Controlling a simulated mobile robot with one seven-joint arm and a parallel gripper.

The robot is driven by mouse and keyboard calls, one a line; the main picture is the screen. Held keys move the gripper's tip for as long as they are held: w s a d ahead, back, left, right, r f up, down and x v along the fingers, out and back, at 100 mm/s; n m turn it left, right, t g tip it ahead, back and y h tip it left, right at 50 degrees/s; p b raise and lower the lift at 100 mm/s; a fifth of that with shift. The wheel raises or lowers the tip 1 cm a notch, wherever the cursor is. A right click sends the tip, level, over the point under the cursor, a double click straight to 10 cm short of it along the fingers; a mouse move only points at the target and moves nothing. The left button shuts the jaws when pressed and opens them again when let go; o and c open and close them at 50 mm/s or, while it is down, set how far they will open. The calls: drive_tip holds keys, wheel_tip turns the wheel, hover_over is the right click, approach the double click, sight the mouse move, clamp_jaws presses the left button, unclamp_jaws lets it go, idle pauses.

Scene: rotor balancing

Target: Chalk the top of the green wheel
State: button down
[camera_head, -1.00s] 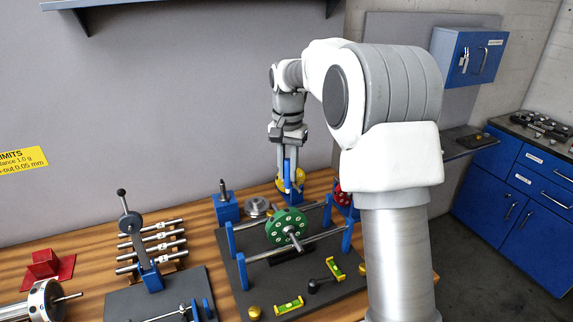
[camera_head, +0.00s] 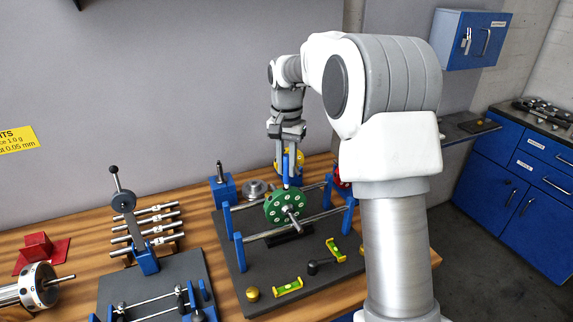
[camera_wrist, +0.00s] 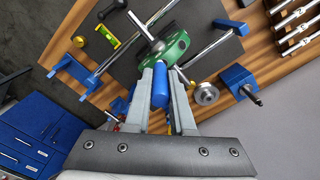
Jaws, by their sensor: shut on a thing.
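The green wheel (camera_head: 281,207) sits upright on its steel shaft across the two rails of the balancing stand, with pale round marks on its face. It also shows in the wrist view (camera_wrist: 176,46). My gripper (camera_head: 288,160) is above the wheel and shut on a blue stick (camera_head: 286,172), which looks like the chalk holder. The stick points down, its lower end close to the wheel's top rim; I cannot tell whether it touches. In the wrist view the blue stick (camera_wrist: 160,88) stands between my fingers, its far end by the green rim.
The blue stand posts (camera_head: 239,250) and dark base plate (camera_head: 232,273) surround the wheel. Two yellow-green levels (camera_head: 288,288) and a brass knob (camera_head: 252,294) lie in front. A red wheel (camera_head: 340,180) and yellow object (camera_head: 291,158) are behind. A lever device (camera_head: 128,208) stands left.

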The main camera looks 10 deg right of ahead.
drive_tip(key=shift+f, duration=0.65)
idle(1.7)
wheel_tip(320, 180, up, 7)
drive_tip(key=p, duration=0.6)
drive_tip(key=shift+r, duration=0.15)
drive_tip(key=shift+a, duration=0.1)
idle(0.3)
